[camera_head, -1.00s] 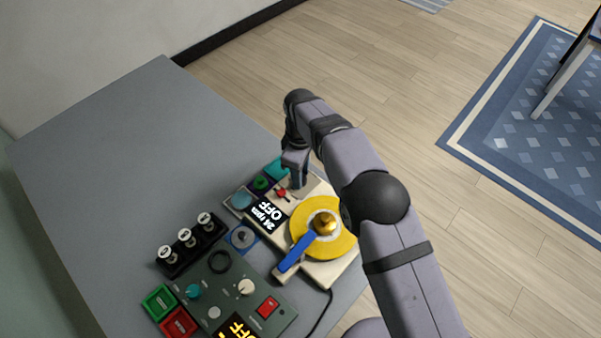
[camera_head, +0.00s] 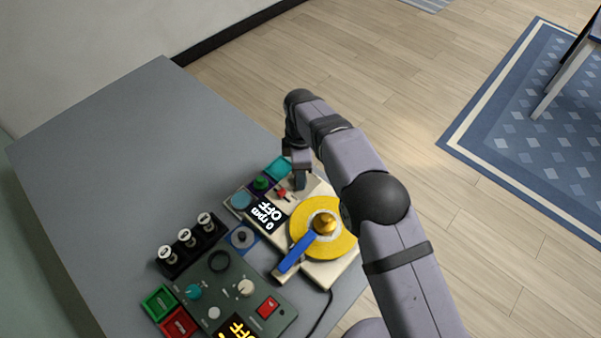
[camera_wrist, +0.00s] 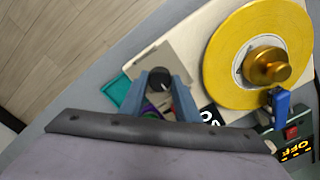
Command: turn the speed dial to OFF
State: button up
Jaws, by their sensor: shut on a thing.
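The speed dial (camera_wrist: 157,75) is a dark round knob on the cream turntable machine (camera_wrist: 198,32), seen in the wrist view. My gripper (camera_wrist: 160,86) has its two blue-grey fingers shut on the dial, one on each side. In the head view my gripper (camera_head: 300,184) reaches down at the machine's far end and hides the dial. The machine's display (camera_head: 266,214) reads "0 rpm" and "OFF". A yellow disc (camera_head: 343,243) with a brass knob (camera_head: 324,223) sits on the machine, with a blue arm (camera_head: 297,252) beside it.
A red switch (camera_head: 282,194), a green knob (camera_head: 261,182) and teal pieces (camera_head: 241,201) are close to my gripper. A dark green control box (camera_head: 247,272), red and green buttons, and a black rack (camera_head: 190,243) stand nearby. The grey table (camera_head: 130,150) is clear at the far left.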

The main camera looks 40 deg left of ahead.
jog(key=shift+r, duration=0.1)
jog(key=o, duration=1)
jog(key=shift+o, duration=0.2)
jog(key=shift+r, duration=0.1)
jog(key=shift+r+b, duration=0.75)
jog(key=shift+r, duration=2.8)
